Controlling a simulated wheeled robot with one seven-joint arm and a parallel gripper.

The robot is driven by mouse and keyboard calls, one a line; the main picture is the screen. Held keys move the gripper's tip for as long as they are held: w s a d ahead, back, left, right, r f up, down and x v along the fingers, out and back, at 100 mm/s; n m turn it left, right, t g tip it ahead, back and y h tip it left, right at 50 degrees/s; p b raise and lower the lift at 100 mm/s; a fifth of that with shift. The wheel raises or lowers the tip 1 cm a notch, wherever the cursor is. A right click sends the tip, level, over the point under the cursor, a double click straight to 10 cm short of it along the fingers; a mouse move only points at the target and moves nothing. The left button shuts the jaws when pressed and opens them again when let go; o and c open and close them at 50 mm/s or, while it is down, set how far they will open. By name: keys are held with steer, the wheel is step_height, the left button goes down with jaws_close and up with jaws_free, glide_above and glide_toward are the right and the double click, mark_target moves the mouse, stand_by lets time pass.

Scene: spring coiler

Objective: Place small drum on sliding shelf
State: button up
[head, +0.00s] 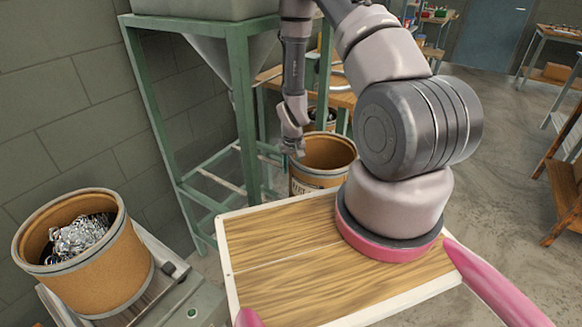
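A brown drum (322,181) with a grey rim stands below the hopper frame, in the middle of the head view. Its visible inside looks empty, and lettering on its front is partly hidden. My gripper (291,150) hangs pointing down at this drum's left rim; I cannot tell whether they touch or whether the fingers are open. Another brown drum (118,267), holding shiny metal parts, stands at the lower left. A further container (322,115) shows partly behind the middle drum. I cannot identify the sliding shelf with certainty.
A green metal frame (243,110) carries a grey hopper (205,45) beside my arm. The left drum stands on a low grey platform (165,262). A wooden bench (342,99) is behind the frame. Open floor (500,135) lies to the right, with shelving (565,185) at the edge.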

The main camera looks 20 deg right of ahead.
steer(key=r, duration=0.4)
steer(key=s+r, duration=0.1)
steer(key=r, duration=0.7)
steer(key=shift+s+a+r, duration=0.15)
steer(key=shift+s, duration=0.2)
step_height(320, 180, up, 26)
steer(key=s+a+f+m+t+y, duration=0.1)
steer(key=s+t, duration=0.1)
steer(key=s, duration=0.1)
steer(key=s+r+m+t+y, duration=0.1)
steer(key=s+r+t, duration=0.2)
steer(key=s+r, duration=1.3)
steer(key=shift+s+a+r+m, duration=0.4)
steer(key=shift+a+r, duration=0.05)
steer(key=shift+r, duration=0.2)
